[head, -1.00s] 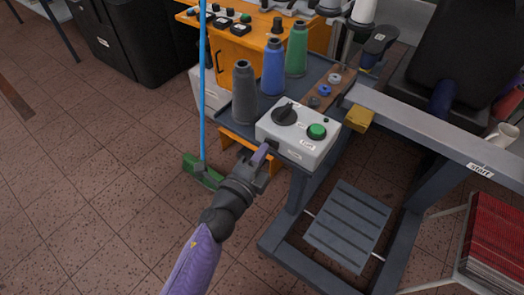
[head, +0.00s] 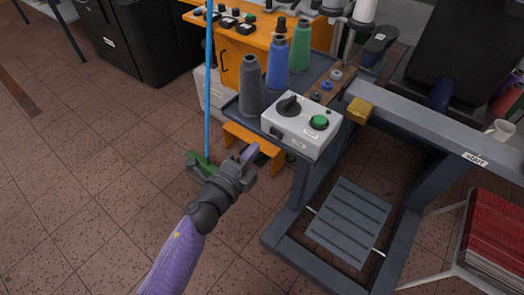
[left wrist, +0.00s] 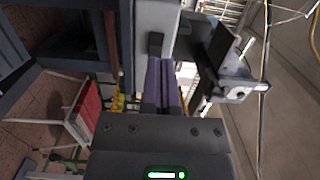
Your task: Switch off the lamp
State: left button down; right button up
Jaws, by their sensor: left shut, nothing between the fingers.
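A light grey control box (head: 301,131) sits on the corner of the blue-grey bench. On its top are a black rotary knob (head: 289,105) and a green round button (head: 319,122). A small black switch (head: 276,132) is on its front face; it also shows in the left wrist view (left wrist: 156,44). My left gripper (head: 255,158) is shut and empty, below and in front of the box, apart from it in the head view. Its purple fingers (left wrist: 161,82) point toward the box in the left wrist view. I cannot make out a lamp as such. My right gripper is not in view.
Grey (head: 250,87), blue (head: 274,62) and green (head: 299,46) thread cones stand behind the box. A blue pole (head: 208,80) rises left of my gripper. A yellow block (head: 360,110) is on the bench rail to the right. The floor at left is open.

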pick_arm(q)
jog(key=s+a, duration=0.6)
jog(key=shift+s+a+p, duration=0.25)
jog(key=shift+a+p, duration=0.05)
jog(key=shift+p, duration=0.05)
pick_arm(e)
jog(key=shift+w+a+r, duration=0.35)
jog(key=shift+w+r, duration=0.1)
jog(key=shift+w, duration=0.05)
pick_arm(q)
jog(key=shift+f, duration=0.1)
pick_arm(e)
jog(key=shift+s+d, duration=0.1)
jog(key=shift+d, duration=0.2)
